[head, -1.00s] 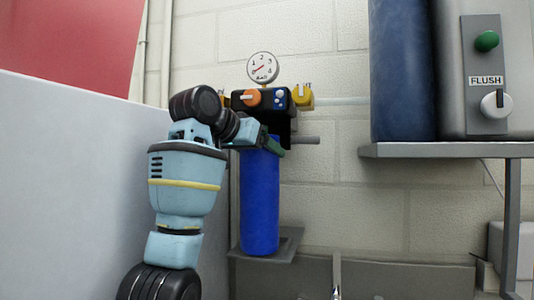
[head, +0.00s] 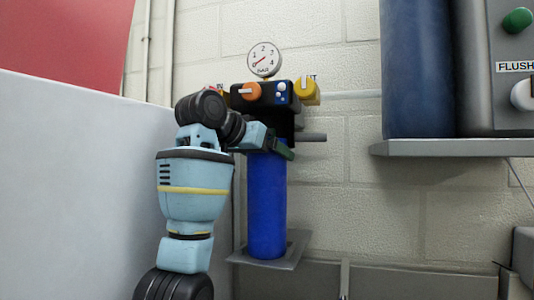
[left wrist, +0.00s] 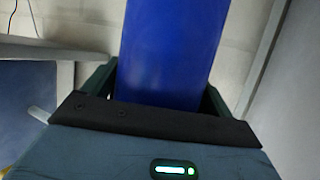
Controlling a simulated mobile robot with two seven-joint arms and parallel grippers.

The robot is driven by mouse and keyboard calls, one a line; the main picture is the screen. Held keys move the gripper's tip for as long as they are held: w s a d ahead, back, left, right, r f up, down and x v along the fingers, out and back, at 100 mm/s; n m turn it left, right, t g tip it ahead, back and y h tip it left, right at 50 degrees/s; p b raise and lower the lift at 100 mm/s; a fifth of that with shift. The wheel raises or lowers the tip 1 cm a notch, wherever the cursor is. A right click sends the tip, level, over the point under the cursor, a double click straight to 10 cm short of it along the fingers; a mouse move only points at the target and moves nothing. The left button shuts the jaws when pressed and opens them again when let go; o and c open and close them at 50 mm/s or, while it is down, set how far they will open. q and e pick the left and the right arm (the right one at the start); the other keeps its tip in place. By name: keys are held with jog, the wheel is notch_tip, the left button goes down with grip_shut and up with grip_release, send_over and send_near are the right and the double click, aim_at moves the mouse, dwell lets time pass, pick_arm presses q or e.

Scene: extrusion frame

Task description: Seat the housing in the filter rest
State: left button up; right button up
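The housing (head: 266,205) is a blue upright cylinder below the black filter head (head: 270,122). The filter rest (head: 290,250) is a grey plate at the housing's foot. The housing's lower end appears over the plate; I cannot tell whether it touches. My left gripper (head: 280,150) is at the housing's upper part, just below the head. In the left wrist view the housing (left wrist: 170,45) stands between the two dark green fingers (left wrist: 165,88), which appear closed on its sides. The fingertips are partly hidden behind it. My right gripper is not in view.
At right a grey shelf (head: 450,148) carries a blue tank (head: 415,70) and a flush panel (head: 515,65). A pale partition (head: 70,190) stands at left.

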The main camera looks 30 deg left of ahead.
pick_arm(q)
jog(key=shift+o, duration=1.1)
jog(key=shift+d, duration=0.15)
jog(key=shift+r, duration=0.1)
jog(key=v, duration=0.7)
jog(key=shift+s, duration=0.2)
